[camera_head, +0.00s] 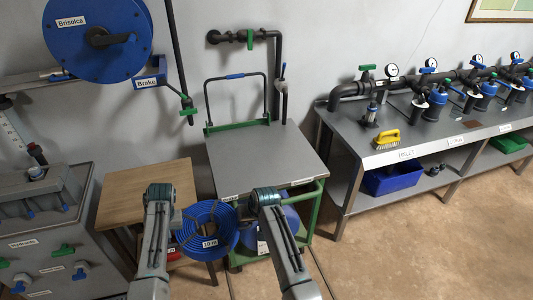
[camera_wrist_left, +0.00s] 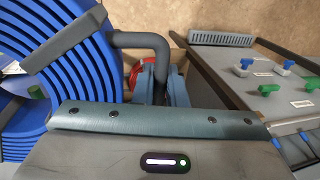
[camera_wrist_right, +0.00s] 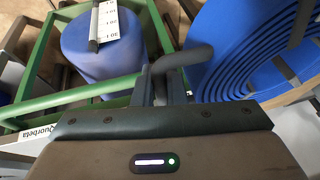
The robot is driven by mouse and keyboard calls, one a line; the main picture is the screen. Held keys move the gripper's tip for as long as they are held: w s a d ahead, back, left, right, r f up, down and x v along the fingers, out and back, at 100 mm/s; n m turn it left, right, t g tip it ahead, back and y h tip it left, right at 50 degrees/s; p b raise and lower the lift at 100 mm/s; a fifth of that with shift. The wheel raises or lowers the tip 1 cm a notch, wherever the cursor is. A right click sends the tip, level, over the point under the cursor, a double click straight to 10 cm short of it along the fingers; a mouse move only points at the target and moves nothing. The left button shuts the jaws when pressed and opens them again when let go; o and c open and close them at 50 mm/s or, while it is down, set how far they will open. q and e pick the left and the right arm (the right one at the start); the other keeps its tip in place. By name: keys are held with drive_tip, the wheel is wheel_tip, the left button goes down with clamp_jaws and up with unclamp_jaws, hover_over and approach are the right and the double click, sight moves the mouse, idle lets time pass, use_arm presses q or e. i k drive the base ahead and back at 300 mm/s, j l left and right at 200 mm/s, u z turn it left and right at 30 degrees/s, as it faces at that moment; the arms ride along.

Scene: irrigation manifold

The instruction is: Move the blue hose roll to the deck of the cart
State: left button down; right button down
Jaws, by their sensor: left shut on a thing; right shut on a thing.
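The blue hose roll (camera_head: 207,246) is a flat coil with a white label, held between my arms in front of the cart. Its blue windings fill the left of the left wrist view (camera_wrist_left: 80,70) and the upper right of the right wrist view (camera_wrist_right: 240,60). My left gripper (camera_wrist_left: 161,86) is shut on a dark grey handle of the roll. My right gripper (camera_wrist_right: 160,88) is shut on another grey handle of it. In the head view my arms hide both jaws. The cart has a green frame and a bare grey deck (camera_head: 255,155), behind the roll.
A wooden table (camera_head: 145,190) stands left of the cart. A blue drum (camera_head: 291,217) sits low in the cart's frame. The cart's push handle (camera_head: 237,77) rises at the deck's back. A metal bench (camera_head: 345,150) with pipes stands right. A grey valve cabinet (camera_head: 50,240) is at left.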

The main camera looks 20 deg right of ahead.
sight(251, 158)
drive_tip(key=l, duration=0.7)
drive_tip(key=k+l, duration=0.1)
drive_tip(key=l, duration=0.65)
drive_tip(key=i+l, duration=0.35)
drive_tip(key=i+j, duration=0.7)
drive_tip(key=i, duration=0.2)
